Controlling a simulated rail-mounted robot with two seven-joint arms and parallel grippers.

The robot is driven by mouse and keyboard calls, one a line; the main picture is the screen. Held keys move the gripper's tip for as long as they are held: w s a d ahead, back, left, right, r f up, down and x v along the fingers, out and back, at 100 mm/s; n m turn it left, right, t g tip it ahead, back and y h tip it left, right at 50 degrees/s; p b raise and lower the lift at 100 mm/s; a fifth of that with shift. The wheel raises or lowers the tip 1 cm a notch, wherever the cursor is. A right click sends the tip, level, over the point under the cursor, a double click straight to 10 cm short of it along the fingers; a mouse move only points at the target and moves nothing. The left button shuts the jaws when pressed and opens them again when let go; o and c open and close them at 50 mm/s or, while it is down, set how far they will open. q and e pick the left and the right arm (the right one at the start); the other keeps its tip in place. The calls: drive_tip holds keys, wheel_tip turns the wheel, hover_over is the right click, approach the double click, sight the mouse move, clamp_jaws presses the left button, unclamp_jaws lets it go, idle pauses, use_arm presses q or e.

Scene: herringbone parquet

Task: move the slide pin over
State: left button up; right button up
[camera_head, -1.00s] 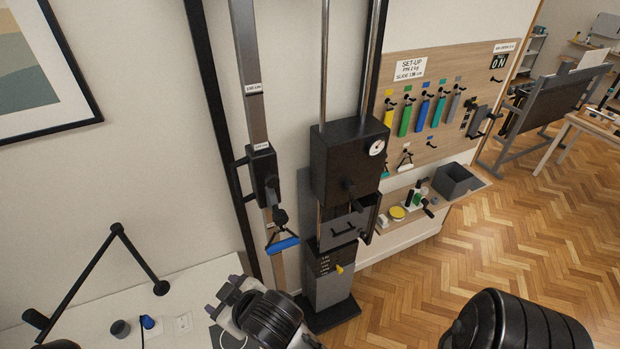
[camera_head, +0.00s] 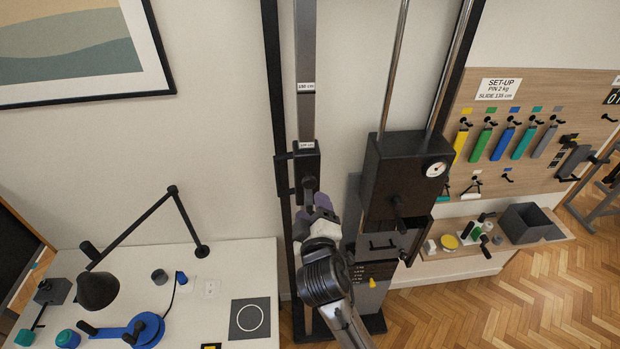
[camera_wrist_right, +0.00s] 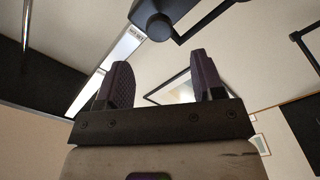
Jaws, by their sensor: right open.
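The black slide carriage (camera_head: 297,172) sits on the grey upright, just below a height label. A dark knob on its lower front (camera_head: 309,184) stands just above my right gripper (camera_head: 319,203). The gripper's purple fingers are open. In the right wrist view the gripper (camera_wrist_right: 163,82) has nothing between its fingers, and a black round-ended part (camera_wrist_right: 152,26) lies beyond the fingertips, apart from them in the picture. A yellow pin (camera_head: 372,283) sits in the front of the weight stack (camera_head: 376,297). My left gripper is out of view.
The black box with a dial (camera_head: 404,172) stands close right of the upright, with handles sticking out. A set-up sign (camera_head: 497,89) hangs above coloured handles. A white table (camera_head: 225,265) with a black lamp (camera_head: 100,288) is at lower left.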

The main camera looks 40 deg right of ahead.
sight(310, 184)
drive_tip(key=p+x, duration=0.2)
drive_tip(key=x, duration=0.6)
drive_tip(key=shift+w+d, duration=0.35)
drive_tip(key=shift+w, duration=0.15)
drive_tip(key=shift+c, duration=0.3)
